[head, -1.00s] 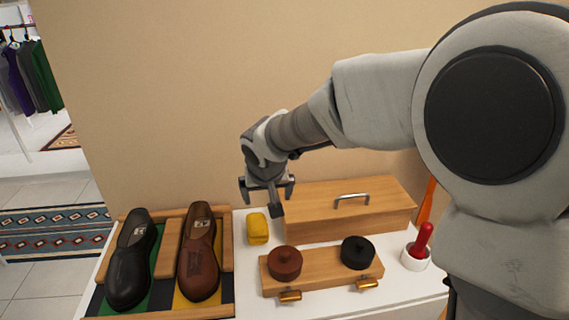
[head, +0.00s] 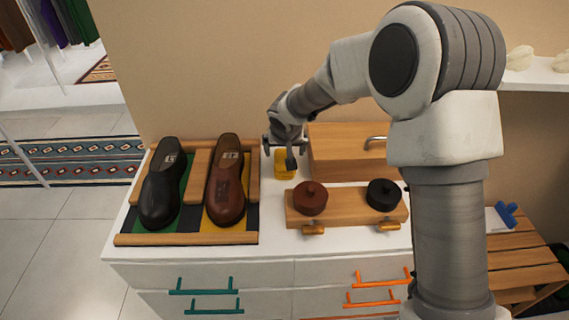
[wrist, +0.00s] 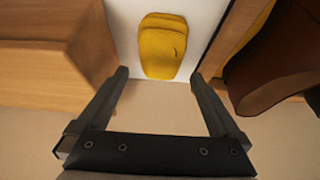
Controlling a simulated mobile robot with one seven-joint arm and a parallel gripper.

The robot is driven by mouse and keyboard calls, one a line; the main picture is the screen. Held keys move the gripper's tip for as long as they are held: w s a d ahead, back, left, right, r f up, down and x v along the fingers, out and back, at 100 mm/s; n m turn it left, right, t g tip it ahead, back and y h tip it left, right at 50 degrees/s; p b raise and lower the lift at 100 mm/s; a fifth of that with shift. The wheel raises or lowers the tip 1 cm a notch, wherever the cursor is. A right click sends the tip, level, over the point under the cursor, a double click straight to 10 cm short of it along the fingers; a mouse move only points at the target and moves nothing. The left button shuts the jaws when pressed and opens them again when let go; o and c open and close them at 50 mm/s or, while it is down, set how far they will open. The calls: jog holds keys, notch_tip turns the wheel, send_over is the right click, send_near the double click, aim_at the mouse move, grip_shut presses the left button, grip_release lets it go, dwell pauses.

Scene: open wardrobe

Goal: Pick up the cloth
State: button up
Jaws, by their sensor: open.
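The yellow folded cloth (head: 284,173) lies on the white cabinet top between the brown shoe and the wooden box. My gripper (head: 285,151) hangs pointing down over it and hides part of it. In the wrist view, the cloth (wrist: 162,45) lies just past the fingertips, lined up with the gap between them. The two fingers of my gripper (wrist: 158,76) are spread apart with nothing between them. The height of the fingertips above the cloth is hard to tell.
A wooden box (head: 342,155) with a metal handle stands right of the cloth. A black shoe (head: 160,195) and a brown shoe (head: 225,195) sit in a wooden-edged tray (head: 185,239) to the left. In front is a wooden stand (head: 346,212) with two round tins.

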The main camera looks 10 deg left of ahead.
jog(key=f, duration=0.2)
jog(key=w+f, duration=0.1)
jog(key=f, duration=0.1)
jog(key=shift+a+f, duration=0.1)
jog(key=shift+f, duration=0.05)
jog(key=shift+w+a+f, duration=0.1)
jog(key=shift+w+f, duration=0.2)
jog(key=shift+f, duration=0.15)
jog(key=c, duration=1.3)
